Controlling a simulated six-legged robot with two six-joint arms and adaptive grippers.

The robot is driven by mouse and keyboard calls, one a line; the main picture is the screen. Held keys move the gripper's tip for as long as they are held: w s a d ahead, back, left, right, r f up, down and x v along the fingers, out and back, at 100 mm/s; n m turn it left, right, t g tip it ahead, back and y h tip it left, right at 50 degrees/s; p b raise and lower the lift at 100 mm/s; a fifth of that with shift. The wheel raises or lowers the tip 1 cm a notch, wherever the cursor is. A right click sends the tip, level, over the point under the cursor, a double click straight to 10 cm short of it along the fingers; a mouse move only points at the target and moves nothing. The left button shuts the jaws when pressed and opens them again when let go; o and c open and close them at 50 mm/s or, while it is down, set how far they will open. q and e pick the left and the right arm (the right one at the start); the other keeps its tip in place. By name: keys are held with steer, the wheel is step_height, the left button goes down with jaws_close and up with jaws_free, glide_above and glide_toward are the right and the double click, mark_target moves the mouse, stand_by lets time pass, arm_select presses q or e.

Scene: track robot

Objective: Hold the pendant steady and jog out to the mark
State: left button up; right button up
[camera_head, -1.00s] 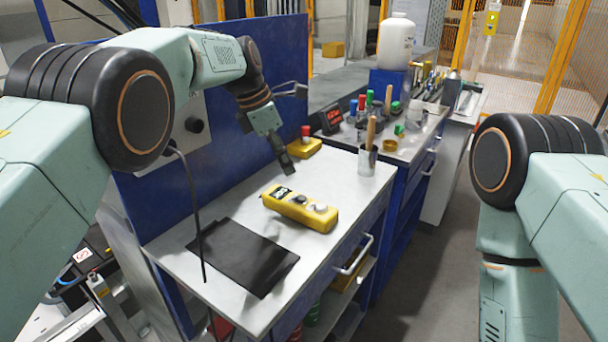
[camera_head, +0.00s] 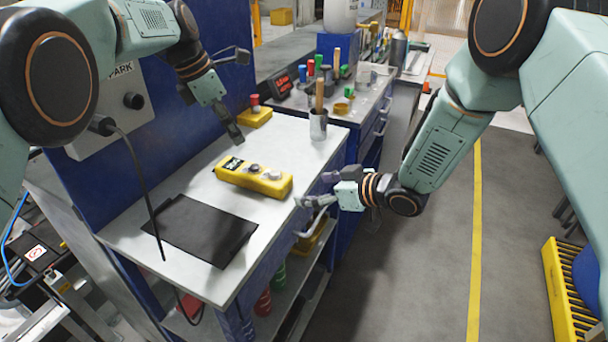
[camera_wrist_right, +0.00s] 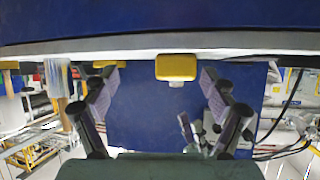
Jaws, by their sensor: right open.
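The yellow pendant (camera_head: 253,177) lies on the pale bench top (camera_head: 190,182), its dark label and buttons facing up. In the right wrist view, a yellow end, apparently the pendant (camera_wrist_right: 176,67), shows at the bench edge between my fingers. My right gripper (camera_head: 316,190) is open and empty, beside the bench's front edge, right of the pendant and apart from it. Its spread fingers also show in the right wrist view (camera_wrist_right: 160,88). My left gripper (camera_head: 230,131) points down above the bench, behind the pendant; its finger gap cannot be made out.
A black mat (camera_head: 200,230) lies front left on the bench. A yellow box with a red button (camera_head: 255,115) and a metal cup (camera_head: 318,125) stand behind. A yellow line (camera_head: 475,230) runs along the clear grey floor at right; a yellow crate (camera_head: 565,300) stands beyond it.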

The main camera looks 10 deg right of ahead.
mark_target(277, 177)
steer(key=w+a+n, duration=0.1)
steer(key=a, duration=0.1)
steer(key=w+a+g+y, duration=0.1)
steer(key=w+a, duration=0.1)
steer(key=a, duration=0.1)
steer(key=w+a+n+y, duration=0.1)
steer(key=a, duration=0.1)
steer(key=shift+w+a+r+n+g, duration=0.3)
steer(key=shift+r, duration=0.05)
steer(key=shift+w+a+f+y, duration=0.1)
steer(key=shift+w+a+y, duration=0.1)
steer(key=shift+a+y, duration=0.15)
steer(key=shift+w+f, duration=0.1)
steer(key=shift+w, duration=0.05)
steer(key=shift+a, duration=0.1)
steer(key=shift+c, duration=0.3)
